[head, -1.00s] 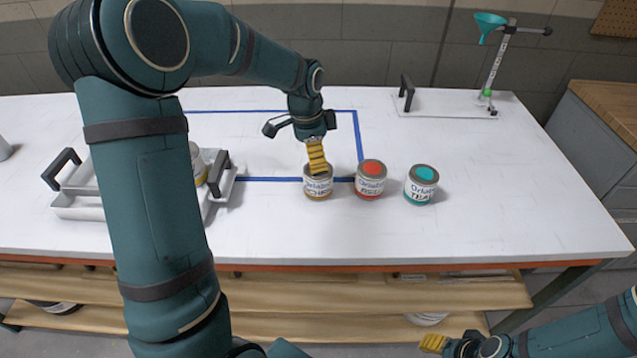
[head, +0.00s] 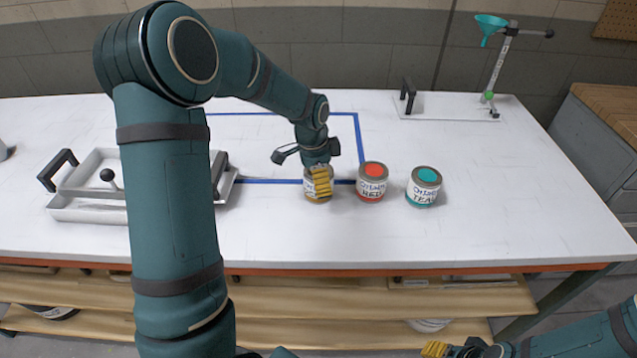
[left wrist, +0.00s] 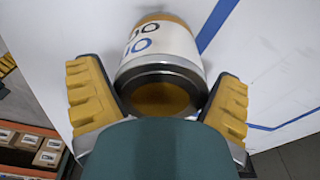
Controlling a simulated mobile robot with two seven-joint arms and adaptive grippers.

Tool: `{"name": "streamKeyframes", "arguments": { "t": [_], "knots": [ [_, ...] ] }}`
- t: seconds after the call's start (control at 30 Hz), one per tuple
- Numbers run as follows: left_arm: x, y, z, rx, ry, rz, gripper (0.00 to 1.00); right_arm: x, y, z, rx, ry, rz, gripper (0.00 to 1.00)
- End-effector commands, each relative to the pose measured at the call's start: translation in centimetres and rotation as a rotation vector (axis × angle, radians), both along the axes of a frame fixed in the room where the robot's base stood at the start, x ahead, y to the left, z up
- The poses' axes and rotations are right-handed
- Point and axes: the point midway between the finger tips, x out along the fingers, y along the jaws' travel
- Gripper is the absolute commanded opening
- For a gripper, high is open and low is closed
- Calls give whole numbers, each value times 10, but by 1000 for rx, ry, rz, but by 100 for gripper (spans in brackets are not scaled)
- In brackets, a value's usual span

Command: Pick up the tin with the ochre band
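The tin with the ochre band (head: 309,190) stands upright on the white table, leftmost in a row of tins. In the left wrist view its ochre lid (left wrist: 162,98) and white label show between the two fingers. My left gripper (head: 321,182) is down at this tin, with yellow finger pads on either side of it. The left gripper (left wrist: 160,105) looks open around the tin, with a narrow gap at the right finger; contact at the left finger is unclear. My right gripper (head: 435,348) shows only partly at the bottom edge, away from the table.
A red tin (head: 372,182) stands close to the right of the ochre one, then a teal tin (head: 423,187). A tray with black handles (head: 88,208) is at left. A stand with a teal funnel (head: 497,62) is at the back right. The front right tabletop is clear.

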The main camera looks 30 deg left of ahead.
Motion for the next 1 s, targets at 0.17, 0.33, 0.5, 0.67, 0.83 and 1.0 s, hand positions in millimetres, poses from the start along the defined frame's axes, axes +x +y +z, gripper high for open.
{"name": "streamKeyframes", "arguments": {
  "t": [0.17,0.33,0.5,0.67,0.83,1.0],
  "knots": [
    [0,0,0,0,0,0,36,0,0,0,0,0,0,47],
    [0,0,0,0,0,0,33,0,0,0,0,0,0,47],
    [0,0,0,0,0,0,33,0,0,0,0,0,0,47],
    [1,0,7,0,-3,0,33,0,0,2,0,1,0,47],
    [1,0,36,0,-4,0,33,-2,0,10,1,4,0,47],
    [1,0,70,1,-4,0,33,-3,1,18,1,8,2,47]
  ]
}}
